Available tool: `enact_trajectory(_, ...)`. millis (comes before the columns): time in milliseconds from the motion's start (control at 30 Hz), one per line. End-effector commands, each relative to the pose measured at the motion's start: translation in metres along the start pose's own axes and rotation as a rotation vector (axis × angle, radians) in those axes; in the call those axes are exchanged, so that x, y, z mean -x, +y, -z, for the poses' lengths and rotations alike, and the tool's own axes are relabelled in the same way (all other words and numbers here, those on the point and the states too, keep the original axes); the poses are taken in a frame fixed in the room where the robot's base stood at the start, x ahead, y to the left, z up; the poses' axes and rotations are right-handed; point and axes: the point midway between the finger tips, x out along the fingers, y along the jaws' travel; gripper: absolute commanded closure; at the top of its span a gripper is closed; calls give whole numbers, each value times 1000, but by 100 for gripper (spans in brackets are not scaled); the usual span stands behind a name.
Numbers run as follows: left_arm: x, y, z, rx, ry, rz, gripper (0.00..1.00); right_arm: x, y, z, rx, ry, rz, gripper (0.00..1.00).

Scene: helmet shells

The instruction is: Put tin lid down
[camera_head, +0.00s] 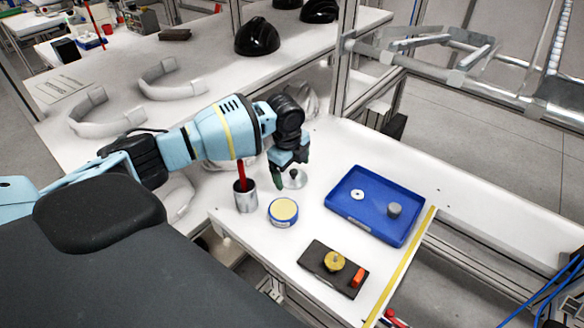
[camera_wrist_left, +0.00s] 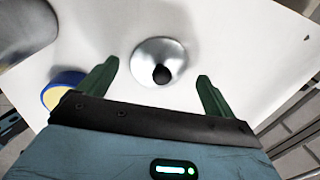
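The tin lid (camera_head: 295,179) is a shiny silver disc with a black knob. It lies knob up on the white table and also shows in the left wrist view (camera_wrist_left: 160,61). My left gripper (camera_head: 290,173) is open and empty, just beside and above the lid. In the left wrist view its two fingers (camera_wrist_left: 158,72) stand apart, with the lid in line with the gap between them and clear of both. The round blue tin (camera_head: 283,212) with a pale yellow top stands near the lid; part of it shows in the wrist view (camera_wrist_left: 62,88). My right gripper is not in view.
A metal cup (camera_head: 245,199) with a red-handled tool stands left of the tin. A blue tray (camera_head: 372,228) holds a white ring (camera_head: 357,194) and a grey cylinder (camera_head: 394,210). A dark board (camera_head: 318,270) bears a yellow knob and an orange block. Black helmet shells (camera_head: 257,37) sit farther back.

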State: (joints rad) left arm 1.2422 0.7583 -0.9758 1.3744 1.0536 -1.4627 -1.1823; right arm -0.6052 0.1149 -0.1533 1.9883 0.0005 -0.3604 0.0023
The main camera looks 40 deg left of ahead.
Motion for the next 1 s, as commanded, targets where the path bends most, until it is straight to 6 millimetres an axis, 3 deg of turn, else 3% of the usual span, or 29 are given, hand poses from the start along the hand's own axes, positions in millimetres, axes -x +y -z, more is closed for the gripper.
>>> enact_trajectory(367,12,-1,0,0,-1,2,9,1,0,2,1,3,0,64)
enact_trajectory(800,95,-2,0,-1,-1,5,9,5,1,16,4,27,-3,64)
enact_trajectory(1000,117,-1,0,0,0,2,9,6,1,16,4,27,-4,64)
